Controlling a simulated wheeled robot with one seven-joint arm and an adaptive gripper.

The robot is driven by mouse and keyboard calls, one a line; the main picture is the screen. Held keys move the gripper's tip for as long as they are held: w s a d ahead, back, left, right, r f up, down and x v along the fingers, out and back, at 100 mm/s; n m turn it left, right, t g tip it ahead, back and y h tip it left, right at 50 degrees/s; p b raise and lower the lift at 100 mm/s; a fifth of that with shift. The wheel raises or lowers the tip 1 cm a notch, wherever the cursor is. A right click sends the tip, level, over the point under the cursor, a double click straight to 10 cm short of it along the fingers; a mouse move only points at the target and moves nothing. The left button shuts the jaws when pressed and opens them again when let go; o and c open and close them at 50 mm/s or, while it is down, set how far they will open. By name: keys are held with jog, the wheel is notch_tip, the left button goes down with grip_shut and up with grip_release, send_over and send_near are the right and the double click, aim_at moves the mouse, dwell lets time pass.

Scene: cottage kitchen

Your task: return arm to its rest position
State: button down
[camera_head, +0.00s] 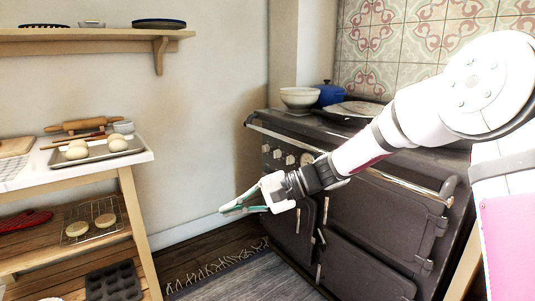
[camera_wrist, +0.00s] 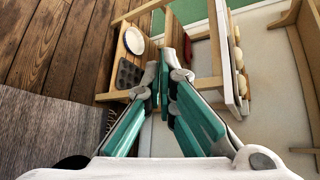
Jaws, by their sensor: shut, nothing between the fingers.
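My gripper (camera_head: 242,204) is at the end of my white and pink arm, which reaches in from the right in the head view. The gripper hangs in open air in front of the dark stove, pointing left toward the wooden side table. In the wrist view its green fingers (camera_wrist: 163,92) come together at the tips, with nothing held between them. The fingers touch no furniture that I can see.
The dark stove (camera_head: 375,229) stands behind my arm, with a white bowl (camera_head: 300,99) and a blue pot (camera_head: 330,94) on top. At left, the table holds a tray (camera_head: 97,155) of dough balls. A wall shelf (camera_head: 90,36) hangs above. A grey rug (camera_head: 240,276) lies below.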

jog(key=s+d+r+n+h, duration=0.1)
jog(key=s+d+h, duration=0.3)
jog(key=s+d, duration=0.7)
jog(key=s+d+n+t+h, duration=0.15)
jog(key=s+d+h, duration=0.4)
jog(key=s, duration=0.95)
jog(key=s+d+r+n+h, duration=0.15)
jog(key=s+d+h, duration=0.25)
jog(key=s+d, duration=0.75)
notch_tip(320, 180, up, 28)
jog(key=s+t+p, duration=0.2)
jog(key=t+p, duration=0.1)
jog(key=p, duration=2.4)
jog(key=shift+a, duration=0.45)
jog(key=c, duration=2.3)
grip_release()
jog(key=shift+r+t, duration=0.1)
jog(key=shift+t, duration=0.15)
